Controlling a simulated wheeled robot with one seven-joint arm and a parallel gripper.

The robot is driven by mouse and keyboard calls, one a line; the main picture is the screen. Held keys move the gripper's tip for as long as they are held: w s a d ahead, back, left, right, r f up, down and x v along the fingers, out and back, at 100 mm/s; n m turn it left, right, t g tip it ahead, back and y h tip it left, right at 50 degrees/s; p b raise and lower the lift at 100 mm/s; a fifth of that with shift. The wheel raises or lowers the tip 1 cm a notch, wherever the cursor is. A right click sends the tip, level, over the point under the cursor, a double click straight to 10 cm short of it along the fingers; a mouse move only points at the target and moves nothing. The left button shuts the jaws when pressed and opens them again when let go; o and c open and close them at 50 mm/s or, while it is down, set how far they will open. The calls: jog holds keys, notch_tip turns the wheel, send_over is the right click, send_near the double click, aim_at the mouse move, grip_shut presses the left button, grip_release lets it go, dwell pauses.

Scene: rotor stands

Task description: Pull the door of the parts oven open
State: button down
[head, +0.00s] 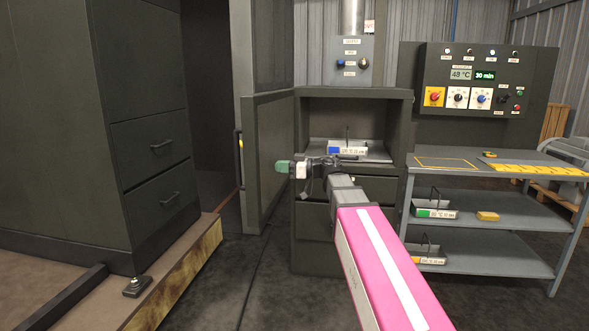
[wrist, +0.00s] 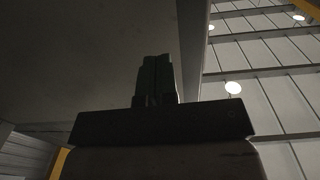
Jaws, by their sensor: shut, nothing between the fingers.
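The parts oven (head: 403,112) is a dark grey-green cabinet with an open compartment, seen in the head view. Its door (head: 270,145) stands swung out to the left, its free edge towards me. A dark handle with a yellow part (head: 240,155) shows at that edge. My gripper (head: 282,167) has green fingertips, pointing left in front of the door's inner side, right of the handle. Whether it touches the door I cannot tell. In the wrist view the green fingers (wrist: 155,78) are together and empty, beside a plain dark surface.
A labelled tray (head: 345,151) sits inside the oven. A control panel (head: 487,82) and a grey shelf bench (head: 480,205) with trays stand right. A dark drawer cabinet (head: 95,130) and a low wooden edge (head: 185,275) are left. Floor (head: 255,290) is clear before the oven.

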aim_at(262, 165)
jog(key=shift+x, duration=2.45)
